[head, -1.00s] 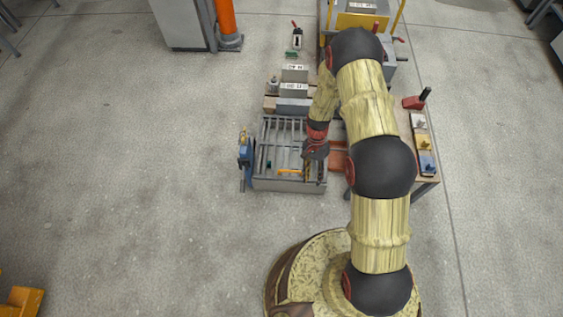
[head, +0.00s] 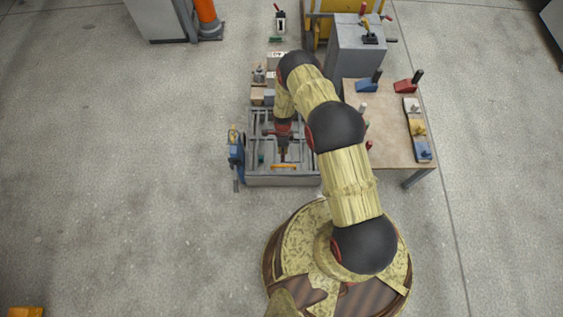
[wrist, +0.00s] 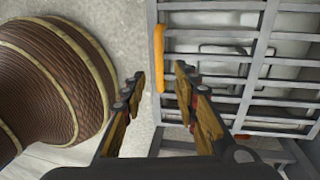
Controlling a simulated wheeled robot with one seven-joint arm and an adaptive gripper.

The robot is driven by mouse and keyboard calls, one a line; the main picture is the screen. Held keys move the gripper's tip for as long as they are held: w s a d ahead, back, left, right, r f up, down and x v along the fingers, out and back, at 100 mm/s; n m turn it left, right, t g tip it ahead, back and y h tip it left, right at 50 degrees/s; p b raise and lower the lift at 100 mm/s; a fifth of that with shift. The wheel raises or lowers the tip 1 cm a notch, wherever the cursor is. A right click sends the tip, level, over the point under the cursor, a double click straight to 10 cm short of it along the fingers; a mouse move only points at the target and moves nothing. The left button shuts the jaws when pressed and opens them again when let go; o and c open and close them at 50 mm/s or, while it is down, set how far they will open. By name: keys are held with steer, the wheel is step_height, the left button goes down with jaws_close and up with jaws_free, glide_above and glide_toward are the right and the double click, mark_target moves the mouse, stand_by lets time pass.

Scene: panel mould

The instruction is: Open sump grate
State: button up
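The sump grate (head: 255,142) is a grey barred frame lying level over a box-like pit; it fills the upper right of the wrist view (wrist: 262,60). An orange handle bar (head: 284,166) lies along its near edge and shows in the wrist view (wrist: 158,58) between my fingertips' line and the bars. My gripper (wrist: 159,78) is open and empty, fingers apart, pointing down near the handle. In the head view my gripper (head: 284,152) is over the near middle of the grate. I cannot tell its height above the handle. My arm hides part of the grate's far side.
A blue tool (head: 236,155) stands at the grate's left edge. A wooden table (head: 393,145) with red, blue and yellow items stands to the right. A grey cabinet (head: 357,55) is behind. Bare floor is free at left.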

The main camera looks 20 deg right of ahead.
steer(key=f+b, duration=0.1)
steer(key=f, duration=0.1)
steer(key=s+f+b, duration=0.1)
steer(key=f, duration=0.2)
steer(key=f+b, duration=0.1)
steer(key=f, duration=0.1)
steer(key=shift+s+a+f, duration=0.2)
steer(key=shift+s+f, duration=0.1)
steer(key=c, duration=0.3)
jaws_close()
stand_by(0.5)
